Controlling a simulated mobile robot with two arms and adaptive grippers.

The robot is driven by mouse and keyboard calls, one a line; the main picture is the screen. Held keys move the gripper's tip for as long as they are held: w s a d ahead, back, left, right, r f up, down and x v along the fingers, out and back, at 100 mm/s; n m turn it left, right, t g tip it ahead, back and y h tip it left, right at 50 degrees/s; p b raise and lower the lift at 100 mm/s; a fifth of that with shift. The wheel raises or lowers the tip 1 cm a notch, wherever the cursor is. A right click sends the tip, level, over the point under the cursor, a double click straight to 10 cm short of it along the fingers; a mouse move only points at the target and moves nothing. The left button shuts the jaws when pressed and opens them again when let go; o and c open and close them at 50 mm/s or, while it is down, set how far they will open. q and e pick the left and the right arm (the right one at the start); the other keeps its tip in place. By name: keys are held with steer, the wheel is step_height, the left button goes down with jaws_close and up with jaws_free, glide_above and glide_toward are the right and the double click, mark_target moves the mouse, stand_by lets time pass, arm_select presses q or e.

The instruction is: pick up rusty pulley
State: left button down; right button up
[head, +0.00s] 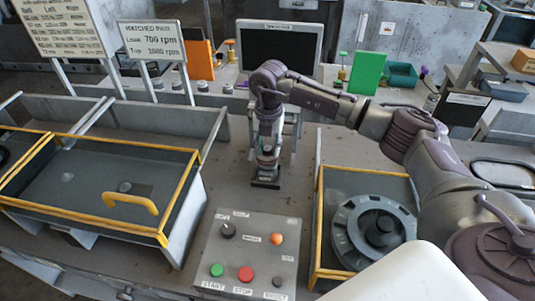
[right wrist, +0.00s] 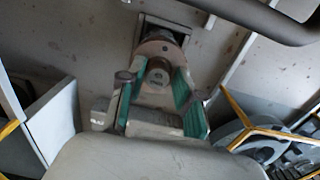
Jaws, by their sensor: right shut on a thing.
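My right gripper (head: 267,153) reaches down at the middle of the bench. In the right wrist view its teal-padded fingers (right wrist: 158,98) are closed around a small round brownish-pink part, which I take as the rusty pulley (right wrist: 160,48). The pulley (head: 266,161) sits low between the fingertips, just over a dark square base (head: 265,181). The fingers hide part of it, and I cannot tell whether it touches the base. My left gripper is not in view.
A control box (head: 247,258) with buttons stands at the front. A yellow-edged bin (head: 318,220) at right holds a large grey wheel (head: 372,232). A yellow-framed guard with a handle (head: 130,201) is at left. A monitor (head: 279,48) and green panel (head: 367,72) stand behind.

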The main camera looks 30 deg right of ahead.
mark_target(268, 148)
steer(key=shift+s+a+f, duration=0.2)
steer(key=shift+f, duration=0.25)
steer(key=shift+c, duration=0.4)
steer(key=shift+r, duration=0.15)
jaws_close()
steer(key=shift+w+d+r+p, duration=0.1)
steer(key=shift+w+r+p, duration=0.3)
steer(key=shift+r+p, duration=0.4)
steer(key=shift+r, duration=0.5)
steer(key=shift+r+p, duration=0.2)
steer(key=shift+p, duration=0.15)
steer(key=shift+r+p, duration=1.45)
steer(key=shift+r, duration=0.9)
